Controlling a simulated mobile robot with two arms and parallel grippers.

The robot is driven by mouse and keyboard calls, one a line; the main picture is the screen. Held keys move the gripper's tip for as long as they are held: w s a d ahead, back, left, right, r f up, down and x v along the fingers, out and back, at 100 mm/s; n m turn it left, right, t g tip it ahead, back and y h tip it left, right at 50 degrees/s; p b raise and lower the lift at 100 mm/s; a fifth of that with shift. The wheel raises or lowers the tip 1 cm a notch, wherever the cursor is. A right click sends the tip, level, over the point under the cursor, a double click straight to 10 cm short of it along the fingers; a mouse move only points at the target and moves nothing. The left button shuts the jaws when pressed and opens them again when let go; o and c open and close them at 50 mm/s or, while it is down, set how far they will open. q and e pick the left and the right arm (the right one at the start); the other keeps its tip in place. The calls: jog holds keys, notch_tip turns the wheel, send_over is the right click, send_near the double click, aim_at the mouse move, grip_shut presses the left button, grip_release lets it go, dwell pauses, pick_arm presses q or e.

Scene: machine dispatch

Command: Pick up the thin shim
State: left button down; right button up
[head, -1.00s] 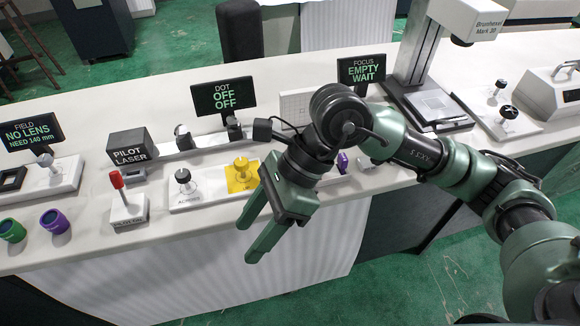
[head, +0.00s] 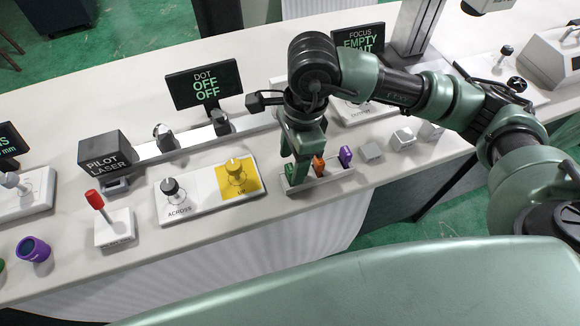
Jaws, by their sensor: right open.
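A small white rack (head: 330,181) stands near the front edge of the bench, right of the yellow-marked dial plate. It holds an orange piece (head: 319,165) and a purple piece (head: 345,155), both upright. Something green shows at the rack's left end, partly hidden by my right gripper; I cannot tell which piece is the thin shim. My right gripper (head: 296,172) points down at the left end of the rack, its fingers open. Whether it touches the rack or a piece is unclear. My left gripper is out of view.
A red-handled lever (head: 95,200) stands further left. The DOT sign (head: 204,86) is behind. Small grey blocks (head: 372,151) sit right of the rack.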

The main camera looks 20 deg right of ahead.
aim_at(290, 168)
notch_tip(290, 168, down, 3)
jog(key=shift+w+a+r, duration=0.1)
jog(key=shift+a+r, duration=0.05)
jog(key=shift+r, duration=0.05)
jog(key=shift+f, duration=0.35)
jog(key=c, duration=1.1)
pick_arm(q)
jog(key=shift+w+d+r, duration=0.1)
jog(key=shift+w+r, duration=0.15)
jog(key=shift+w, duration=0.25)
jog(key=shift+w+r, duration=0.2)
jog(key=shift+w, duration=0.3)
pick_arm(e)
jog(key=shift+r, duration=0.1)
grip_shut()
